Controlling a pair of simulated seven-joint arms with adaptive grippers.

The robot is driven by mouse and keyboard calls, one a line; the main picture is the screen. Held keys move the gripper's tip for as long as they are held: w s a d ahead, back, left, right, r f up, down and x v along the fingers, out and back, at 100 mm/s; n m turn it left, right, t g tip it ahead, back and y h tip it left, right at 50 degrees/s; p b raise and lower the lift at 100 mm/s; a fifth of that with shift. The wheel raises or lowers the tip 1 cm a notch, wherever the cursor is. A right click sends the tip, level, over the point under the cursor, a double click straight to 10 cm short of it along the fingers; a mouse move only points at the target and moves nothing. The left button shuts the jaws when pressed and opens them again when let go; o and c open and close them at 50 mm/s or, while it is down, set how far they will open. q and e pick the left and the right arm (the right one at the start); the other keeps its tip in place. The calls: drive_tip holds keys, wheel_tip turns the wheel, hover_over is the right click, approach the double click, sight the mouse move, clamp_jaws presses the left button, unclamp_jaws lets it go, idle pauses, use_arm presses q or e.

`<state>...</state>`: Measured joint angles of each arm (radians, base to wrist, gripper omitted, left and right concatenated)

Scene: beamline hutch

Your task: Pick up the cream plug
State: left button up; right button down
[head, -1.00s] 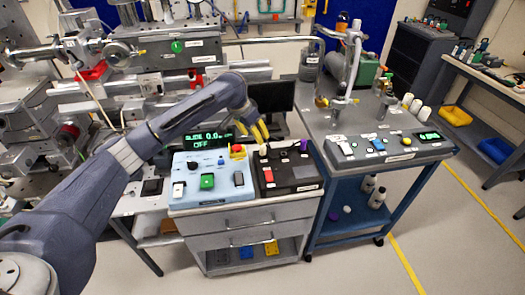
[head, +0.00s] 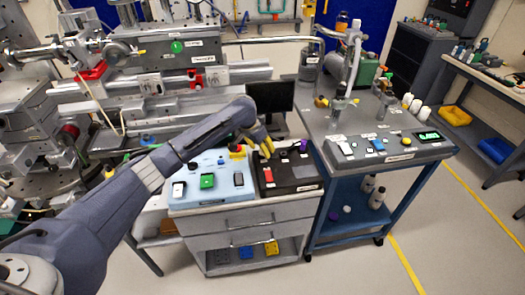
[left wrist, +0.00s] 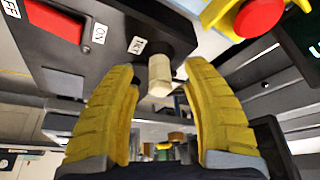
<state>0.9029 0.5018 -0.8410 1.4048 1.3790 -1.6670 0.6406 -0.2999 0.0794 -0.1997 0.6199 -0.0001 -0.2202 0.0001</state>
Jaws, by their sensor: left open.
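The cream plug (left wrist: 160,76) stands out of a dark socket on the black control box (left wrist: 125,28) in the left wrist view. My left gripper (left wrist: 157,68) is open, with its two yellow fingers on either side of the plug's line and visible gaps between them and the plug. In the head view my left gripper (head: 263,143) is over the back of the black control box (head: 292,186), and the plug is largely hidden by the fingers there. My right gripper is in neither view.
A light blue control box (head: 222,197) stands left of the black one, with a red emergency button (left wrist: 258,17) close to the fingers. A purple knob (head: 304,145) sits on the black box. A monitor (head: 271,96) stands behind. A blue cart (head: 363,208) is at the right.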

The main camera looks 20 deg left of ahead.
use_arm(q)
drive_tip(key=shift+o, duration=0.2)
drive_tip(key=shift+f, duration=0.15)
clamp_jaws()
idle(0.3)
